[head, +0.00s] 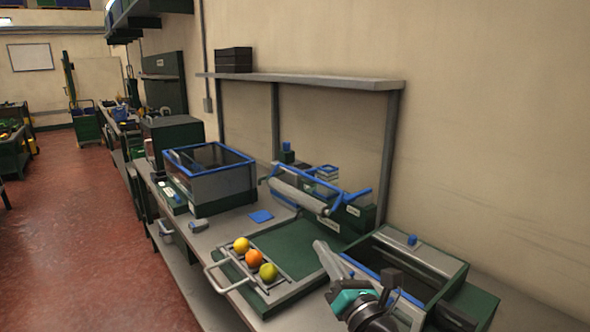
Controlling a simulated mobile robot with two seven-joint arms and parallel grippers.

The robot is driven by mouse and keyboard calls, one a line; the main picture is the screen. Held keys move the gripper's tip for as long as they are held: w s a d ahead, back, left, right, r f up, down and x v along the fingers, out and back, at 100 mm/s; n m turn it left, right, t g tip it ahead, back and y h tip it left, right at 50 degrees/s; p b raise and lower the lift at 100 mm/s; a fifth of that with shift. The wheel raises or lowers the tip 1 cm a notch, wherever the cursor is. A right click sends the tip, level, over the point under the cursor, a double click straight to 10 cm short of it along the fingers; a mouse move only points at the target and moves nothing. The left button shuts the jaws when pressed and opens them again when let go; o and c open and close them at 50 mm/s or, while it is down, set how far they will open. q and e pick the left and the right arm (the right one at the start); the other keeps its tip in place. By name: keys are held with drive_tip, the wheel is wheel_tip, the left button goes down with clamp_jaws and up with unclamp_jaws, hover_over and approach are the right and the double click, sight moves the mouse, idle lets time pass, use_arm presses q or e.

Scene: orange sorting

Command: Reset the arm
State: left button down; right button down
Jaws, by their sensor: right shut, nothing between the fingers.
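My right gripper (320,247) reaches in from the bottom right, above the right part of the workbench (231,223). Its light grey fingers are shut with nothing between them and point up and left. The gripper is apart from the fruits. My left gripper is not in view.
A green open box (455,276) stands right of the gripper, close to my arm. A blue-rimmed bin (222,190) and a roller device (300,195) stand farther back. A shelf (330,81) hangs above the bench. The red floor (90,240) at left is clear.

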drive_tip(key=s+d+f+m+g+h, duration=0.3)
drive_tip(key=s+d+f+m+h, duration=0.3)
drive_tip(key=m, duration=0.6)
drive_tip(key=s+d+f+m+g+h, duration=0.35)
drive_tip(key=s+d+f+m, duration=0.2)
drive_tip(key=f+m, duration=0.4)
drive_tip(key=s+f+m+g+y, duration=0.1)
drive_tip(key=s+f+m+g, duration=0.2)
drive_tip(key=s, duration=0.4)
drive_tip(key=s+a+f+m+g, duration=0.1)
drive_tip(key=s+m+g, duration=0.2)
drive_tip(key=s+m, duration=0.3)
drive_tip(key=s+f+m+g+y, duration=0.1)
drive_tip(key=s+f+m+g, duration=0.2)
drive_tip(key=s, duration=0.6)
wheel_tip(320, 180, down, 24)
drive_tip(key=s+b, duration=0.2)
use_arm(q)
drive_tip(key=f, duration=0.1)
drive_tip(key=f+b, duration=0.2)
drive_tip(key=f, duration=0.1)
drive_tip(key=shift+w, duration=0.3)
use_arm(e)
drive_tip(key=s+d+f+g, duration=0.2)
drive_tip(key=s+f, duration=1.2)
drive_tip(key=f, duration=0.1)
drive_tip(key=shift+s+d, duration=0.3)
drive_tip(key=shift+s, duration=0.05)
drive_tip(key=shift+n, duration=0.25)
